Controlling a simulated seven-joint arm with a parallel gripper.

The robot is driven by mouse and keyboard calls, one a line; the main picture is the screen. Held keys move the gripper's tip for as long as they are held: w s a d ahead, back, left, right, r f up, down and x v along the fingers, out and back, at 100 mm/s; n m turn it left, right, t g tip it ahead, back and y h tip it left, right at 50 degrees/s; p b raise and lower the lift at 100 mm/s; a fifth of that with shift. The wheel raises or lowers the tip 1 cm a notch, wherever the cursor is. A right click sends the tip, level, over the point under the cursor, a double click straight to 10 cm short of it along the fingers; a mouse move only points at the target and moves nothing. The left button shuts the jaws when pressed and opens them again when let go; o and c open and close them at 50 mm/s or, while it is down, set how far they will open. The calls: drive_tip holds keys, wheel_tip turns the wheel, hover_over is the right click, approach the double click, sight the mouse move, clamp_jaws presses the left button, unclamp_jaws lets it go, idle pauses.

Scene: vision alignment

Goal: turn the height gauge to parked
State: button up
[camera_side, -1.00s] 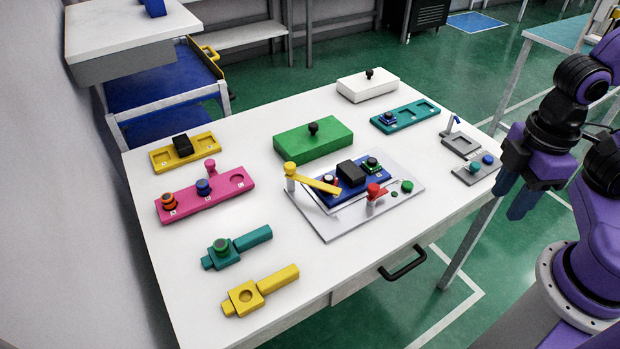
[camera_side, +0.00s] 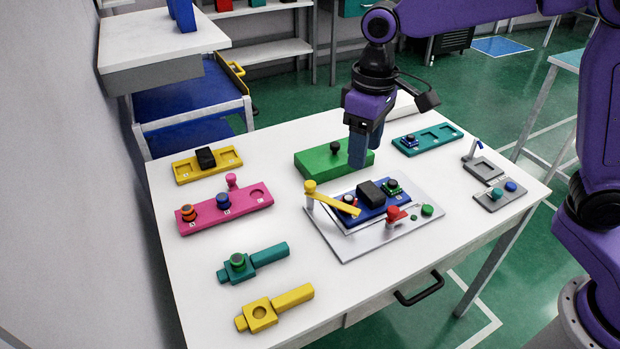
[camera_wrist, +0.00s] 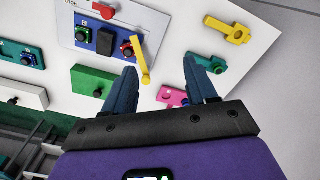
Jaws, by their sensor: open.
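A yellow lever (camera_side: 335,203) on an upright post stands at the left of a light grey plate (camera_side: 375,240). Its arm reaches over a blue block (camera_side: 372,207) toward the right and front. A shorter red lever (camera_side: 396,214) stands at the plate's front right. No label shows which one is the height gauge. My gripper (camera_side: 364,153) is open and empty, pointing down in front of the green block (camera_side: 315,162), behind and above the plate. In the wrist view the yellow lever (camera_wrist: 143,62) lies just beyond my gripper's fingertips (camera_wrist: 160,68), nearer the left one.
A black block and a green-topped round part sit on the blue block. A pink tray (camera_side: 240,205), a yellow tray (camera_side: 183,175) and teal and yellow handled holders lie left. A teal tray (camera_side: 440,138) and grey fixtures (camera_side: 484,168) lie right. The table's front middle is bare.

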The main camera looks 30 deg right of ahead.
drive_tip(key=w+a+f+m, duration=0.1)
drive_tip(key=w+a+m, duration=0.15)
drive_tip(key=w, duration=0.85)
drive_tip(key=m, duration=0.3)
approach(310, 183)
wheel_tip(310, 183, down, 8)
drive_tip(key=shift+w+a+f, duration=0.1)
drive_tip(key=shift+f, duration=0.15)
drive_tip(key=shift+c, duration=0.3)
clamp_jaws()
